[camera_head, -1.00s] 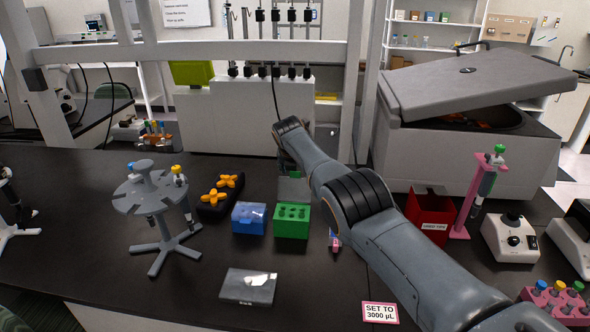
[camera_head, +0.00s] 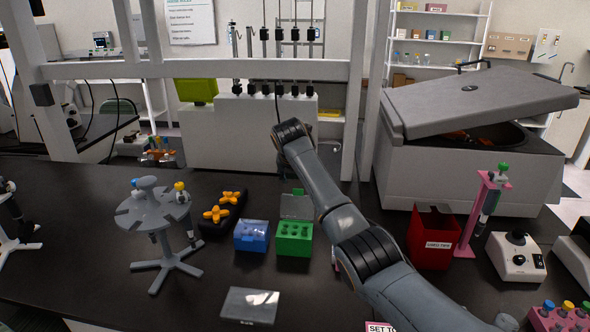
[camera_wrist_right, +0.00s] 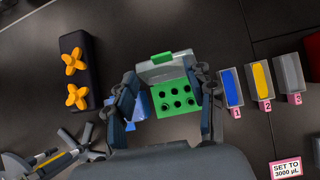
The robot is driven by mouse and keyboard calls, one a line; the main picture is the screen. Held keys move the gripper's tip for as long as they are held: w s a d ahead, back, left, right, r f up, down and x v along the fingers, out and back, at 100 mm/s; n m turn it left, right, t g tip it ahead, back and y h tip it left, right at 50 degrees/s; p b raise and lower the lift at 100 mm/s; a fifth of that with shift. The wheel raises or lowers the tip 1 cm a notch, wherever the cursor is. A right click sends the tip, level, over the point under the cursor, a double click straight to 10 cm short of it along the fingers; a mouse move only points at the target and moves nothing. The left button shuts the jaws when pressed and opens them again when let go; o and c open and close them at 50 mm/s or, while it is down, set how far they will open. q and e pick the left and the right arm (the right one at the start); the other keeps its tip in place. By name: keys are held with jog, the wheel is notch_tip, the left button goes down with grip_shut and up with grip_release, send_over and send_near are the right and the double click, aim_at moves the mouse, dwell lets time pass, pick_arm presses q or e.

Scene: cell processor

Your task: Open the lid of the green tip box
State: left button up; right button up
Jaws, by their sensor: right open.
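The green tip box (camera_head: 294,240) stands on the dark bench, with rows of holes showing on its top. Its clear grey lid (camera_head: 297,207) is raised and stands up behind the box, with a green edge on top. In the right wrist view the box (camera_wrist_right: 176,99) shows from above with the lid (camera_wrist_right: 160,71) tipped back from it. My right gripper (camera_wrist_right: 167,90) is open, its fingers on either side of the box and lid in that view; I cannot tell whether they touch. In the head view my right arm mostly hides this gripper. My left gripper is not in view.
A blue tip box (camera_head: 252,236) sits close left of the green one. A black rack with orange pieces (camera_head: 224,214), a grey pipette carousel (camera_head: 160,220) and a red bin (camera_head: 431,237) stand around. A flat clear piece (camera_head: 249,305) lies in front. A grey centrifuge (camera_head: 470,165) stands right.

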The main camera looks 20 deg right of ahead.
jog(key=v, duration=0.5)
jog(key=shift+s+r, duration=0.1)
jog(key=shift+r, duration=0.1)
